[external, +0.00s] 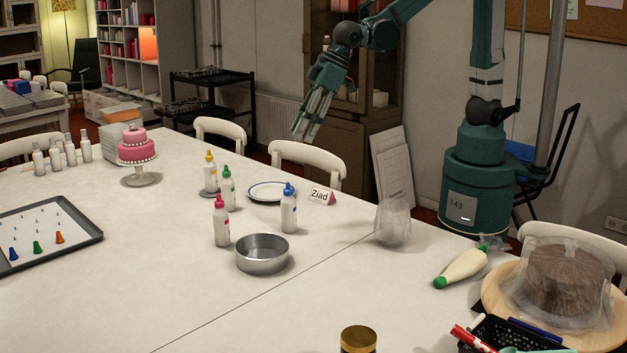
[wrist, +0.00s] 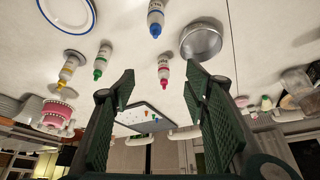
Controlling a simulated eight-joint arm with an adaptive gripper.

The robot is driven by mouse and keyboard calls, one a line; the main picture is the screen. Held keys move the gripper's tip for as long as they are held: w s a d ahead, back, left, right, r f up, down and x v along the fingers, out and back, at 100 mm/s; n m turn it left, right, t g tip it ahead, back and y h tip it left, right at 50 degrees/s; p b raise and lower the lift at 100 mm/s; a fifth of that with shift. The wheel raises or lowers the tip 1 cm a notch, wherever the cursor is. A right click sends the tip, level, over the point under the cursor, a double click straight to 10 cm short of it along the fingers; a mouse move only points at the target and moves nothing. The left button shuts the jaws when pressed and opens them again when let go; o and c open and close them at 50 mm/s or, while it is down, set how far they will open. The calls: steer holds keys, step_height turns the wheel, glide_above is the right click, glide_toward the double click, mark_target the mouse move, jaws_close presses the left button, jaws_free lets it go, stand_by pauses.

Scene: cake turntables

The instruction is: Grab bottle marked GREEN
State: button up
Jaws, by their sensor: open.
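A white bottle with a green cap (external: 227,190) stands upright on the white table; the label is too small to read. It also shows in the wrist view (wrist: 104,57), left of my fingers. Three similar bottles stand near it: one with a yellow cap (external: 210,176), one with a red cap (external: 221,226) and one with a blue cap (external: 289,212). My gripper (external: 306,134) is open and empty, held well above the table's far side, up and right of the bottles. In the wrist view, the red-capped bottle shows between my fingertips (wrist: 158,74).
A round metal pan (external: 262,255) stands in front of the bottles. A plate (external: 262,198) and a name card reading Ziad (external: 321,197) lie behind. A pink cake (external: 137,148) and a tray (external: 70,236) are to the left. The front middle of the table is mostly clear.

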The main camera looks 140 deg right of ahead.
mark_target(233, 180)
steer(key=w+d+f+m, duration=0.1)
steer(key=d+f, duration=0.6)
steer(key=d, duration=0.2)
steer(key=w+d+f+m+g+b, duration=0.1)
steer(key=w+d+f, duration=0.1)
steer(key=d+f, duration=0.5)
steer(key=w+d+f+m+g, duration=0.1)
steer(key=w+d+f+m, duration=0.1)
steer(key=d+f, duration=0.5)
steer(key=shift+w+d+h+b, duration=0.15)
steer(key=shift+d+h+b, duration=0.05)
steer(key=shift+d, duration=0.7)
steer(key=shift+w+d+h+b, duration=0.1)
steer(key=shift+d+h+b, duration=0.1)
steer(key=shift+d, duration=0.7)
steer(key=shift+r, duration=0.1)
steer(key=shift+x, duration=1.35)
steer(key=shift+b+x, duration=0.85)
steer(key=shift+x, duration=1.7)
steer(key=shift+s, duration=0.15)
steer(key=shift+c, duration=0.3)
